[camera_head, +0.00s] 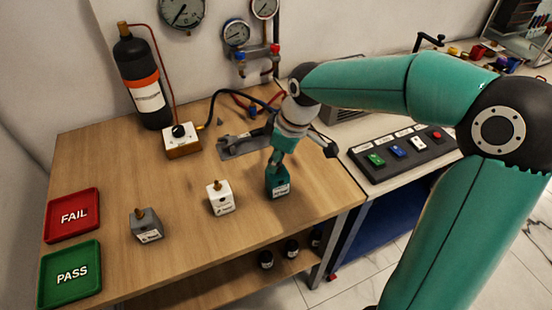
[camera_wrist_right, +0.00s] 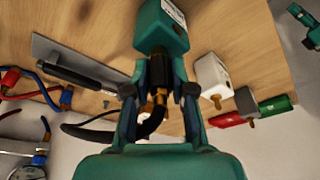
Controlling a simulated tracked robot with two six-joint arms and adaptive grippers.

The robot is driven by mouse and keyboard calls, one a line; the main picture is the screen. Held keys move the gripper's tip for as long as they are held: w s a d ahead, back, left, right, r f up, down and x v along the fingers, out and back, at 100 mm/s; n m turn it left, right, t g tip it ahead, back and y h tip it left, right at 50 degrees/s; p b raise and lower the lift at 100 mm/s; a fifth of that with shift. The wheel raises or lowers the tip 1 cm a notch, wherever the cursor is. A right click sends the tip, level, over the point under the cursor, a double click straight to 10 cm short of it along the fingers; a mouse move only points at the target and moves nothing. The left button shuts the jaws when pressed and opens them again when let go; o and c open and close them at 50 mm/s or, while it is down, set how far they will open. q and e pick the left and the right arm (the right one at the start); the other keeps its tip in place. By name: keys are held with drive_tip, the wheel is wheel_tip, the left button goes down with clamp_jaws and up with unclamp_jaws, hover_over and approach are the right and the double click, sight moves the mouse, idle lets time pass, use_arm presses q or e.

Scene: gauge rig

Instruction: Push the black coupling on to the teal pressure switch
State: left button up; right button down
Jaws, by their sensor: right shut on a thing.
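The teal pressure switch (camera_head: 278,184) stands upright on the bench near its front right edge. It also shows at the top of the right wrist view (camera_wrist_right: 161,28). My right gripper (camera_head: 280,160) reaches down from above it. In the right wrist view its fingers (camera_wrist_right: 158,84) are shut on the black coupling (camera_wrist_right: 157,72), which has brass parts and a black hose. The coupling lines up with the switch's port end and looks close against it. The port is hidden, and I cannot tell how far on the coupling is. My left gripper is not clearly seen.
White (camera_head: 220,197) and grey (camera_head: 146,225) switches stand to the left, beyond them red FAIL (camera_head: 73,236) and green PASS (camera_head: 70,292) trays. Behind are a grey plate with a tool (camera_head: 240,148), a valve box (camera_head: 182,149) and a black cylinder (camera_head: 143,90). A button panel (camera_head: 404,153) is right.

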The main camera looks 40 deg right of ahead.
drive_tip(key=c, duration=0.6)
unclamp_jaws()
